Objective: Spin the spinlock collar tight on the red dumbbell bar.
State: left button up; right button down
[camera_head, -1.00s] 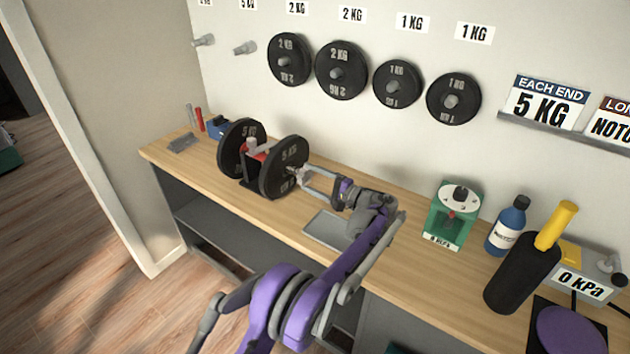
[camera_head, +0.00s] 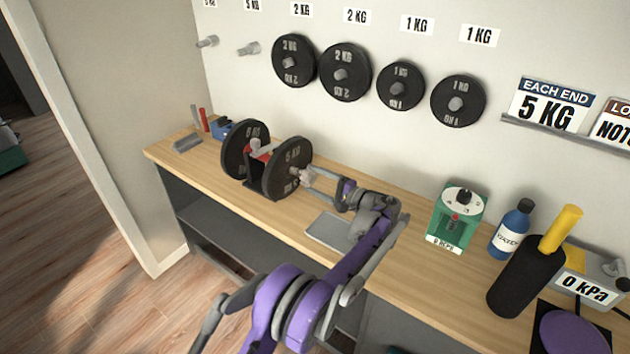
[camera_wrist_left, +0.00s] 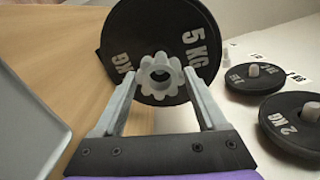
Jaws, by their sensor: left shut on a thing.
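The dumbbell lies on the wooden bench with a black 5 kg plate at each end; its near plate (camera_head: 287,168) faces my left gripper. A little of the red bar part (camera_head: 264,154) shows between the plates. The grey, star-shaped spinlock collar (camera_wrist_left: 160,76) sits against the outer face of the near plate (camera_wrist_left: 192,22) in the left wrist view. My left gripper (camera_head: 307,178) is shut on the collar, one finger at each side of its lobed rim. The bar end shows in the collar's centre hole. My right gripper is not in view.
A grey flat tray (camera_head: 330,229) lies on the bench near my left arm. A green dial box (camera_head: 456,216), a blue bottle (camera_head: 511,229) and a black cylinder with a yellow handle (camera_head: 525,275) stand to the right. Smaller plates (camera_head: 345,72) hang on the wall.

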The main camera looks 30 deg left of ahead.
pick_arm(q)
jog(key=shift+w+a, duration=0.1)
jog(key=shift+a, duration=1.2)
jog(key=o, duration=1.3)
jog(key=d, duration=1)
jog(key=shift+s+d+p, duration=0.35)
jog(key=shift+s+p, duration=0.05)
jog(key=shift+p, duration=0.05)
